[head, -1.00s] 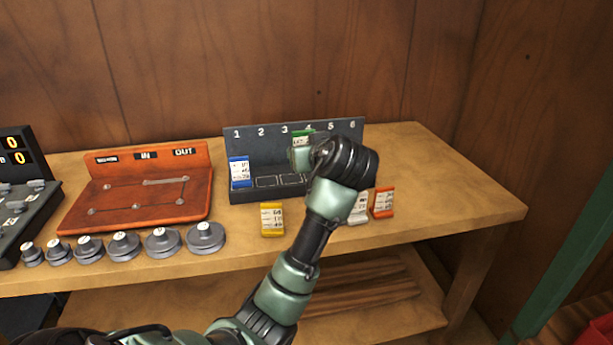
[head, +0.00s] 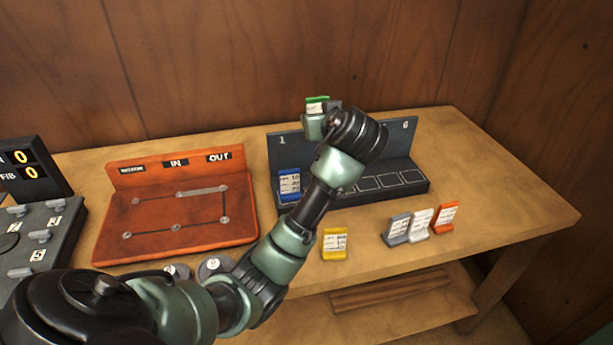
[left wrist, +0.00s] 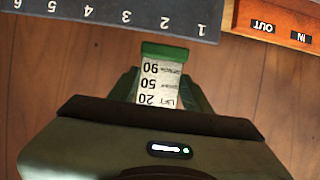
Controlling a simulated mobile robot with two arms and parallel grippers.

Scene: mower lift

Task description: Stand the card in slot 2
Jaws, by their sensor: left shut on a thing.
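The green card (head: 317,101) is held by my left gripper (head: 318,117), above the back panel of the dark slot rack (head: 425,190). In the left wrist view the card (left wrist: 162,82) shows its printed face between the shut fingers, with rack numbers 1 to 6 beyond it, upside down. The blue card (head: 289,184) stands in slot 1 at the rack's left end. Slot 2 is hidden behind my left arm in the head view. Several slots at the right of the rack are empty. My right gripper is not in view.
A yellow card (head: 335,243) stands on the bench (head: 500,200) before the rack. Grey (head: 397,229), white (head: 420,223) and orange (head: 445,217) cards stand to its right. An orange-red board (head: 150,212) is left of the rack. The wood wall is behind.

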